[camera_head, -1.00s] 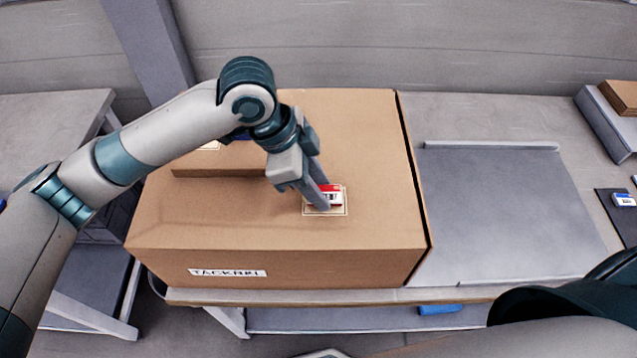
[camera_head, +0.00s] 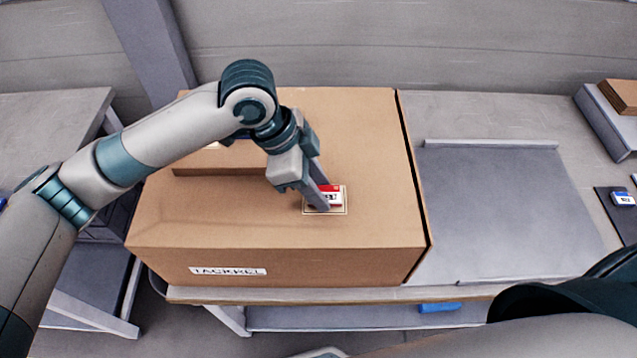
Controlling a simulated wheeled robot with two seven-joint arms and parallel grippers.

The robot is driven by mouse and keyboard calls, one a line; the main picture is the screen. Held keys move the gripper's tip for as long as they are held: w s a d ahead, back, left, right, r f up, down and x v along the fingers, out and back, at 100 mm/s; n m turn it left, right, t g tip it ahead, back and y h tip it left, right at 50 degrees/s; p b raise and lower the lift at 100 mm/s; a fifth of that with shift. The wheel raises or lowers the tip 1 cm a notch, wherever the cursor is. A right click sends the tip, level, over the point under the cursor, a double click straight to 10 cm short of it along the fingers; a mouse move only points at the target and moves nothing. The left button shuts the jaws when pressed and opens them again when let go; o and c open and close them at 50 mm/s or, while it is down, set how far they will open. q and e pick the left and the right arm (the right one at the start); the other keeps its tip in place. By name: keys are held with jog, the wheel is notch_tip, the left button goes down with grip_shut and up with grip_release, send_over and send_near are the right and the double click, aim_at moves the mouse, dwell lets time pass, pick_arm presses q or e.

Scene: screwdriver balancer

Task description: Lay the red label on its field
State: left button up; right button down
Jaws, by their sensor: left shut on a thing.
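The red label (camera_head: 334,196), red and white with dark print, is at the outlined field (camera_head: 340,212) on top of the large cardboard box (camera_head: 220,225). My left gripper (camera_head: 322,200) points down over the field, shut on the red label, with its fingers covering the label's left part. The label appears within the field's outline; I cannot tell if it touches the box top. My right arm (camera_head: 560,335) shows only in part at the lower right; its gripper is outside the picture.
A smaller carton (camera_head: 215,160) sits on the box top behind my left arm. A grey plate (camera_head: 500,210) lies to the right of the box. A blue label (camera_head: 622,198) lies on a dark pad at the far right. A blue object (camera_head: 440,307) is on the lower shelf.

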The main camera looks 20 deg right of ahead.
pick_arm(q)
jog(key=shift+f, duration=0.1)
dwell(0.3)
jog(key=o, duration=1.3)
jog(key=shift+c, duration=0.2)
jog(key=shift+w+a+r, duration=0.1)
jog(key=shift+a+r, duration=0.1)
jog(key=shift+r, duration=0.3)
jog(key=b+v, duration=0.3)
jog(key=v, duration=1.3)
jog(key=shift+r+b, duration=0.2)
jog(key=shift+b, duration=0.2)
